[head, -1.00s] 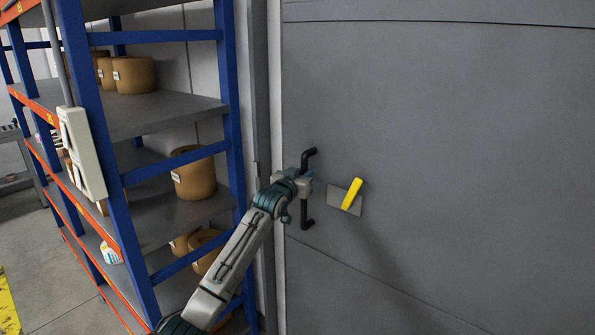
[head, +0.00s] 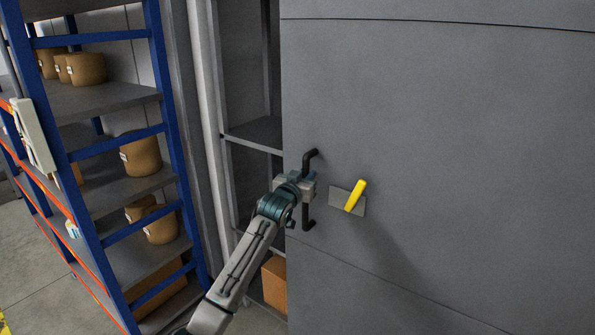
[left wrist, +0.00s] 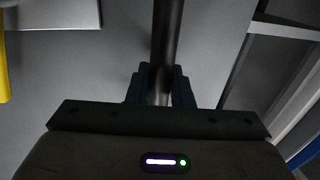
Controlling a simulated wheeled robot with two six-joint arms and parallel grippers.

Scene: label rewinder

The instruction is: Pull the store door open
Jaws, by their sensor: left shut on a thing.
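The store door (head: 440,130) is a large grey panel filling the right of the head view. It stands partly open, with a gap along its left edge. A black upright bar handle (head: 309,158) is near that edge. My left gripper (head: 307,187) is shut on the middle of the handle. The left wrist view shows the handle bar (left wrist: 167,40) running between the two fingers (left wrist: 158,84). A yellow lever (head: 355,196) on a grey plate sits on the door just right of the handle. My right gripper is not in view.
Through the gap, grey shelves (head: 258,133) and a cardboard box (head: 274,284) show inside the store. A blue and orange rack (head: 165,100) with brown rolls (head: 141,153) stands to the left. Some floor (head: 50,265) is clear at the lower left.

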